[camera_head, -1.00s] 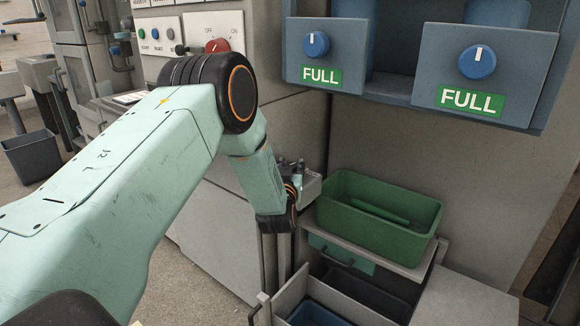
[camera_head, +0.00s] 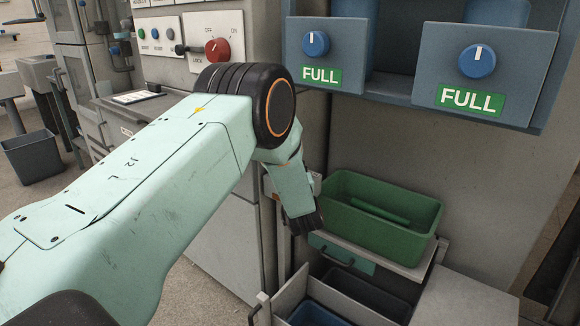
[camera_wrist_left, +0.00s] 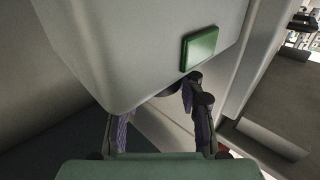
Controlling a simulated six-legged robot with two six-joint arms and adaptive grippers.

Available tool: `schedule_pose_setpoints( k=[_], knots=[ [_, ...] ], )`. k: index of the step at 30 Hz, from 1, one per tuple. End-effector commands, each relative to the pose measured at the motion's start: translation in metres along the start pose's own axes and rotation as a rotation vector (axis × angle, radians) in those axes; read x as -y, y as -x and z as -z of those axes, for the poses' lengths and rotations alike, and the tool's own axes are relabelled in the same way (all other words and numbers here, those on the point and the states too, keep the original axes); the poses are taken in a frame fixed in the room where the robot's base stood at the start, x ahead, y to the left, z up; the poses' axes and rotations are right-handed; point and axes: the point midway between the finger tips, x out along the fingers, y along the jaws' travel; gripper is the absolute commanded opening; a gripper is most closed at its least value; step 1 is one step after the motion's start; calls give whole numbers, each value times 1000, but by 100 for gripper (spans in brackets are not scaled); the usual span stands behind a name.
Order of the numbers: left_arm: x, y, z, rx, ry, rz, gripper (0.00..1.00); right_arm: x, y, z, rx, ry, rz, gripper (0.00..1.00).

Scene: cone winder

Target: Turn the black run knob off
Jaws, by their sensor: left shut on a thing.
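The black knob (camera_head: 180,50) is on the white control panel in the head view, just left of a red OFF/ON knob (camera_head: 217,49). My left arm reaches across below the panel, its wrist beside the green bin; the fingers are hidden there. In the left wrist view my left gripper (camera_wrist_left: 158,125) has one finger at each side of the lower edge of a large pale block (camera_wrist_left: 130,60) with a green patch. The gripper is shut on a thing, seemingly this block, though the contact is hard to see. My right gripper is not in view.
A green bin (camera_head: 347,215) stands on a shelf right of my left wrist. Below it is an open drawer (camera_head: 292,298). Two blue knobs (camera_head: 316,44) (camera_head: 478,61) sit on boxes marked FULL at the upper right. A dark waste bin (camera_head: 32,158) stands on the floor at left.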

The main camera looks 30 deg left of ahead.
Motion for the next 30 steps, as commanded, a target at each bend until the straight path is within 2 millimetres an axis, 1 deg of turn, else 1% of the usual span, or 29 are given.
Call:
schedule_pose_setpoints(
  k=[2,3,11,20,23,26,30],
  knots=[
    [0,0,0,0,1,0,6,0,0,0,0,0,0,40],
    [0,0,0,0,1,0,39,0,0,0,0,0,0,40],
    [0,0,0,-1,1,0,61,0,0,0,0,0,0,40],
    [0,0,0,0,1,-1,62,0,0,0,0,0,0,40],
    [-1,6,0,1,1,-2,62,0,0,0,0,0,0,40],
    [-1,18,0,0,-1,-4,62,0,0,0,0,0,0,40],
    [-2,44,0,1,-3,-5,62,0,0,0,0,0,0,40]
  ],
)
